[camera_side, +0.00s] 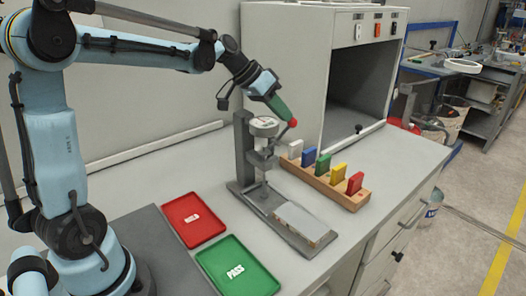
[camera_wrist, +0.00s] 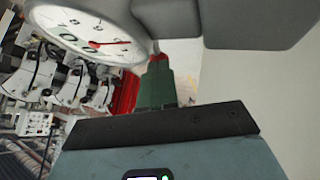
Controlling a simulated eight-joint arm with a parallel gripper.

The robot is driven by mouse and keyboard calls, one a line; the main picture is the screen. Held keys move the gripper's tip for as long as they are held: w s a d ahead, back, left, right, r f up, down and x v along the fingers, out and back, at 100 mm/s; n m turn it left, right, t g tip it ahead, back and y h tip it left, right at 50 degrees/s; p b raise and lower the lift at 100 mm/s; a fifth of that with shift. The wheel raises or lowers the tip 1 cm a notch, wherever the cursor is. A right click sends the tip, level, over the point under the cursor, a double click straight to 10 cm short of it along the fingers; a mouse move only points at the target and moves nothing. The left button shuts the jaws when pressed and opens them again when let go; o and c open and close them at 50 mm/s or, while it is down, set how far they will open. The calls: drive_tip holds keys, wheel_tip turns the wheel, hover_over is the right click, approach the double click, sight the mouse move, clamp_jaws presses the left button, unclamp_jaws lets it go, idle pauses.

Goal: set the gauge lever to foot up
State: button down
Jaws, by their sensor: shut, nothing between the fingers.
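The dial gauge (camera_side: 264,127) has a white round face and sits on a grey stand (camera_side: 243,150). In the wrist view its face (camera_wrist: 85,28) fills the upper left, with a red needle. The gauge lever is a thin dark arm rising to the right of the gauge, ending in a red knob (camera_side: 293,122). My gripper (camera_side: 288,117) has green fingers, is shut and empty, and its tips are at or very near the knob; I cannot tell whether they touch. In the wrist view the gripper (camera_wrist: 157,66) hides most of the knob. The foot's height is unclear.
A pale plate (camera_side: 299,222) lies on the stand's base. A wooden rack (camera_side: 320,182) with several coloured blocks stands right of the gauge. A red tray (camera_side: 172,215) and a green PASS tray (camera_side: 211,256) lie in front. A large grey cabinet (camera_side: 280,65) stands behind.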

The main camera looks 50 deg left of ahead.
drive_tip(key=shift+w, duration=0.15)
drive_tip(key=w+f+n+g, duration=0.1)
drive_tip(key=w+f+g, duration=0.3)
drive_tip(key=f+g, duration=0.1)
drive_tip(key=shift+f, duration=0.15)
idle(0.6)
drive_tip(key=shift+s, duration=0.1)
drive_tip(key=shift+s+r, duration=0.3)
drive_tip(key=shift+s, duration=0.4)
drive_tip(key=shift+r, duration=0.15)
drive_tip(key=v, duration=1.1)
drive_tip(key=shift+r, duration=0.45)
